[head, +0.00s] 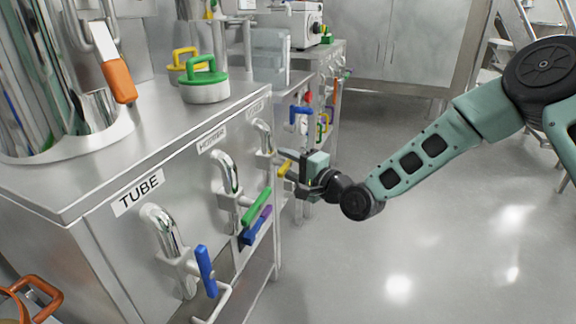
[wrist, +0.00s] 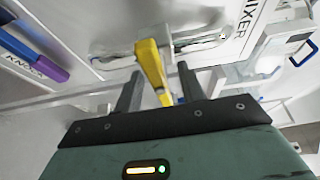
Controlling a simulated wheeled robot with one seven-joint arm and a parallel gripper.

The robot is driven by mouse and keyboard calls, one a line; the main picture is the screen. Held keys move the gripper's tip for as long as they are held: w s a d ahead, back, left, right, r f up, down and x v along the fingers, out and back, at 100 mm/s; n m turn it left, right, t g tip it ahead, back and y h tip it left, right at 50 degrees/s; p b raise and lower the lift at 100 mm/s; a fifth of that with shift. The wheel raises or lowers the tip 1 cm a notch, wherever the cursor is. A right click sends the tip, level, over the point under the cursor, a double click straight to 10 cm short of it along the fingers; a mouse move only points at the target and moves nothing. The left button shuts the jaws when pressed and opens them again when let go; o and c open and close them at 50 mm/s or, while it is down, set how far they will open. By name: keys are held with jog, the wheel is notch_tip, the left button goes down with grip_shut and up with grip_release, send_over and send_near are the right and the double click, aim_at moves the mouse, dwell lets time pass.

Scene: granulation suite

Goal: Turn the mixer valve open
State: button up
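The mixer valve has a yellow handle (head: 285,168) on a bent chrome pipe (head: 264,137) at the far end of the steel cabinet's front. In the wrist view the yellow handle (wrist: 151,66) lies between the fingers of my gripper (wrist: 160,85), beside the "MIXER" label (wrist: 251,18). The fingers are apart, with a gap showing on each side of the handle. In the head view my gripper (head: 290,172) is at the handle, and its fingertips are partly hidden. Whether either finger touches the handle cannot be told.
A blue-handled valve (head: 300,113) stands beyond. The floor (head: 400,240) to the right is clear.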

grip_shut()
jog(key=shift+f, duration=0.1)
jog(key=n+y+b, duration=0.1)
jog(key=n+b, duration=0.1)
jog(key=n, duration=0.2)
jog(key=shift+f+t, duration=0.1)
jog(key=shift+t, duration=0.3)
jog(key=n+y+b, duration=0.2)
jog(key=n, duration=0.3)
jog(key=shift+b, duration=0.35)
jog(key=n+g+y+b, duration=0.1)
jog(key=n, duration=0.2)
jog(key=n+g+y+b, duration=0.1)
jog(key=n+y, duration=0.1)
jog(key=n, duration=0.2)
jog(key=shift+n+b, duration=0.3)
jog(key=shift+n+g+y+b, duration=0.4)
jog(key=shift+n+g, duration=0.4)
jog(key=shift+n, duration=0.6)
jog(key=shift+n+g+y+b, duration=0.4)
jog(key=shift+n+g, duration=0.4)
jog(key=shift+n, duration=0.6)
